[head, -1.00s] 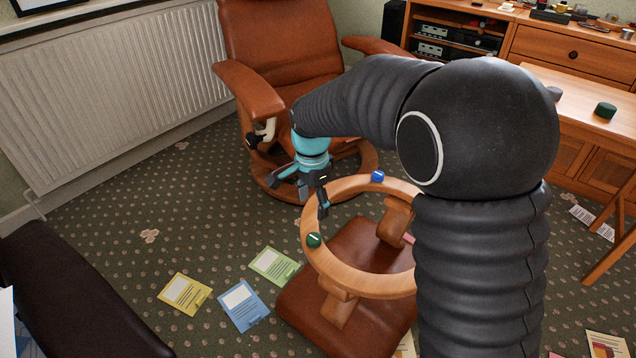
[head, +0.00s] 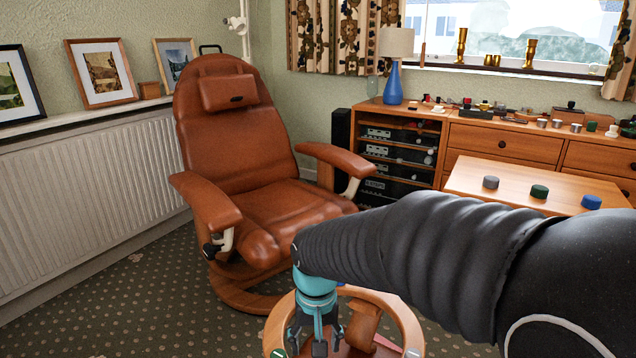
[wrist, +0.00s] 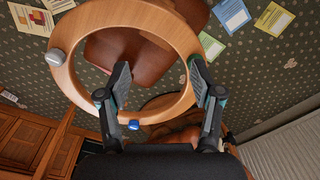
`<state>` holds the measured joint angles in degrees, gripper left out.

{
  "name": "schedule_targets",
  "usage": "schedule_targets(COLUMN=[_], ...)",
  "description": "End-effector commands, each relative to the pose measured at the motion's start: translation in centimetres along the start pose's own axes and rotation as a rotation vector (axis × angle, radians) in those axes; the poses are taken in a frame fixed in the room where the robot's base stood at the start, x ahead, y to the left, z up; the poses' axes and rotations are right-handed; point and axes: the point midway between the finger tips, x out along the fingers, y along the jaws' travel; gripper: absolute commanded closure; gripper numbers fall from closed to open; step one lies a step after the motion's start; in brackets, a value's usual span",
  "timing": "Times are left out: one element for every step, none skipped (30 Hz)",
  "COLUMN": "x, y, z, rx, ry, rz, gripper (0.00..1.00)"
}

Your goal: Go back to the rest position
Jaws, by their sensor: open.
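My gripper (head: 318,345) hangs pointing down at the lower middle of the head view, over the round wooden ring of a footstool (head: 409,325). In the wrist view my gripper (wrist: 158,66) has its two fingers spread wide with nothing between them. The ring (wrist: 75,85) and the brown leather footstool seat (wrist: 135,55) show beyond the fingers. A blue cap (wrist: 134,125) and a grey cap (wrist: 54,57) sit on the ring. The ring's lower part is cut off in the head view, and a green cap (head: 278,353) shows at its left edge.
A brown leather recliner (head: 240,150) stands behind my gripper. A radiator (head: 90,190) lines the left wall. A wooden table (head: 510,180) at the right bears grey, green and blue discs. A cabinet (head: 500,140) stands behind it. Several cards (wrist: 230,15) lie on the carpet.

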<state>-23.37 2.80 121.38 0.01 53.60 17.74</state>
Motion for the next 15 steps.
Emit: schedule_targets(x=[-1.1,-1.6,-2.2,-2.6,-3.0,-3.6,-4.0,-4.3,-4.8,-5.2,-5.5,-5.9,-6.3,-6.5,-7.0], y=[1.2,1.9,2.7,3.3,3.9,4.7,5.3,5.8,6.5,7.1,7.6,8.2,8.7,9.2,9.8], z=[1.0,1.6,2.4,3.0,3.6,4.3,4.9,5.5,6.3,6.9,7.5,8.2,8.8,9.4,10.1], rx=[-0.022,-0.038,-0.057,-0.070,-0.081,-0.093,-0.101,-0.106,-0.113,-0.114,-0.115,-0.113,-0.111,-0.104,-0.093], ry=[0.022,0.032,0.048,0.060,0.071,0.089,0.101,0.114,0.133,0.146,0.161,0.179,0.193,0.208,0.228], rz=[-0.005,-0.007,-0.009,-0.011,-0.011,-0.012,-0.012,-0.012,-0.011,-0.010,-0.009,-0.008,-0.006,-0.004,-0.002], gripper=[0.34,0.34,0.34,0.34,0.34,0.34,0.34,0.34,0.34,0.34,0.34,0.34,0.34,0.34,0.34])
